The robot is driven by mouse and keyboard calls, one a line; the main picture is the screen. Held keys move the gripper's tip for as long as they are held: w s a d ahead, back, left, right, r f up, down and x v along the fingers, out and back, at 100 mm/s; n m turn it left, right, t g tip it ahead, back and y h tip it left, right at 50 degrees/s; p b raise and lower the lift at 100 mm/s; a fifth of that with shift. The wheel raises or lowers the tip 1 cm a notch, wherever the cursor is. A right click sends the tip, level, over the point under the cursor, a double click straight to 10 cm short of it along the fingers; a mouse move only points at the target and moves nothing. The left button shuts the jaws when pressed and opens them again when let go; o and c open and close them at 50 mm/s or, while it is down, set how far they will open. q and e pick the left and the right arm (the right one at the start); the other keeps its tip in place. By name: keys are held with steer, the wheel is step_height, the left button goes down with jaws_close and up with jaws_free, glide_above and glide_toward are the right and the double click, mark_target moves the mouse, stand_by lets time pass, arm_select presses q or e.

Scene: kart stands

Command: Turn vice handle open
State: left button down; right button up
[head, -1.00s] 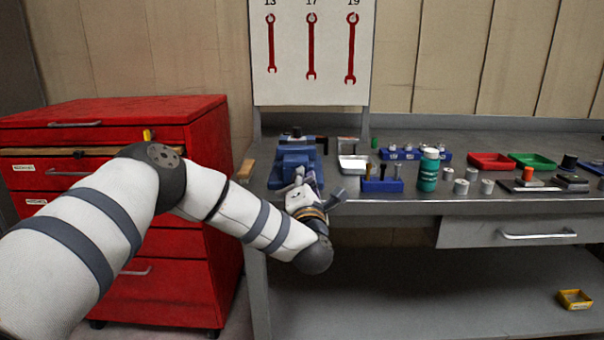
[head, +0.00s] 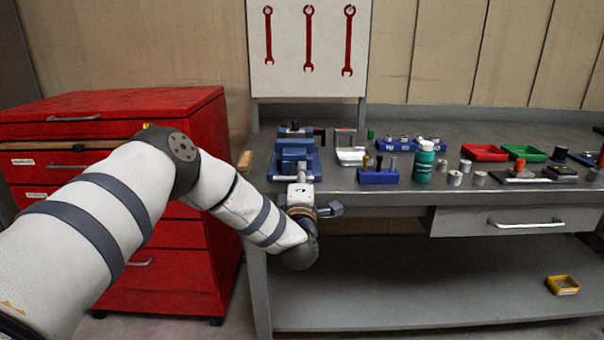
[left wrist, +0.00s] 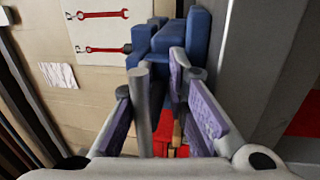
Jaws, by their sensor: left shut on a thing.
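The blue vice (head: 294,154) stands at the left end of the grey workbench. In the left wrist view its blue body (left wrist: 185,40) is at the top. My left gripper (head: 302,180) is at the vice's front, at the bench edge. It is shut on the vice handle, a grey bar (left wrist: 142,110) that shows between the purple-padded fingers (left wrist: 162,95) in the left wrist view. My gripper and wrist hide much of the handle in the head view. My right gripper is not in view.
Right of the vice stand a blue tool holder (head: 378,177), a green bottle (head: 424,163) and several grey cylinders. A red drawer cabinet (head: 110,105) stands to the left. A panel with red wrenches (head: 308,45) hangs behind. The lower shelf (head: 400,285) is mostly clear.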

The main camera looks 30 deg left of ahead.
arm_select(q)
steer(key=shift+a+r+y, duration=0.3)
steer(key=shift+r, duration=0.3)
steer(key=c, duration=1.7)
jaws_free()
steer(key=shift+f, duration=0.2)
steer(key=shift+s+d+f, duration=0.1)
steer(key=shift+s+d, duration=0.05)
steer(key=v, duration=0.7)
steer(key=shift+s+d, duration=0.1)
steer(key=shift+s, duration=0.25)
